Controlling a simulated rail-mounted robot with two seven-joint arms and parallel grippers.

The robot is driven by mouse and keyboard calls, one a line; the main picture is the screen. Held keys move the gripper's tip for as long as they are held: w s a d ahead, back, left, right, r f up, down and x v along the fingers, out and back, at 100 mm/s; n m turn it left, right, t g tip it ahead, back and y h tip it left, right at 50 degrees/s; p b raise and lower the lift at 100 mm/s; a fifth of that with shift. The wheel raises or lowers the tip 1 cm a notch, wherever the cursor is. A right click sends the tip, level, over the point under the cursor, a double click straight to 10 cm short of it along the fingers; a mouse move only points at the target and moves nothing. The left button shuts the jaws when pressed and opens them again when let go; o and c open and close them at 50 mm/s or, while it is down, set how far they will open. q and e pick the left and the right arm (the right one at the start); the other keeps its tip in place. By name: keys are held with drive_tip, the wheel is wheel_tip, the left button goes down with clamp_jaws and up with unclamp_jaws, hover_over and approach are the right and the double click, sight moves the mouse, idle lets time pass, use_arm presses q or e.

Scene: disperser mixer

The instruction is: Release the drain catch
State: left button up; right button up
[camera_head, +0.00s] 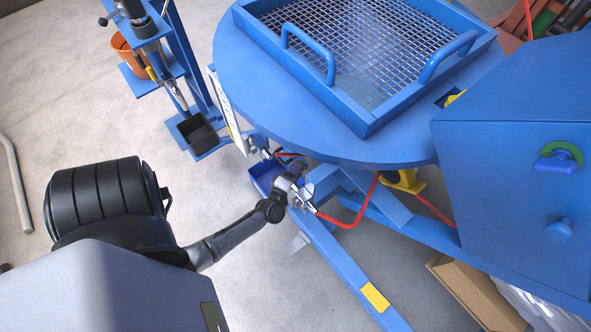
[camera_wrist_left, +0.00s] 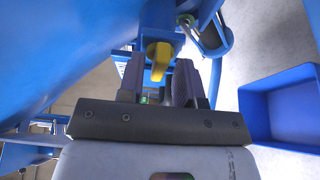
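In the left wrist view a yellow tab (camera_wrist_left: 159,62), which looks like the drain catch, hangs from a blue bracket (camera_wrist_left: 160,20) under the machine. My left gripper (camera_wrist_left: 158,75) is open, with one dark finger on each side of the tab's line. I cannot tell whether either finger touches it. In the head view my left gripper (camera_head: 301,194) is below the edge of the round blue table (camera_head: 270,115). The tab is hidden there. My right gripper is not in view.
A blue bin (camera_head: 262,183) stands on the floor by my left gripper; it also shows in the wrist view (camera_wrist_left: 283,105). A red line (camera_head: 352,222) runs beside the gripper. A blue floor beam (camera_head: 340,268) lies below. Open floor (camera_head: 110,100) is at left.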

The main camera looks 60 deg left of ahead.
use_arm(q)
drive_tip(key=shift+o, duration=0.4)
drive_tip(key=shift+s, duration=0.1)
drive_tip(key=p+v, duration=0.4)
drive_tip(key=v, duration=0.9)
drive_tip(key=shift+s+d, duration=0.25)
drive_tip(key=shift+d, duration=0.05)
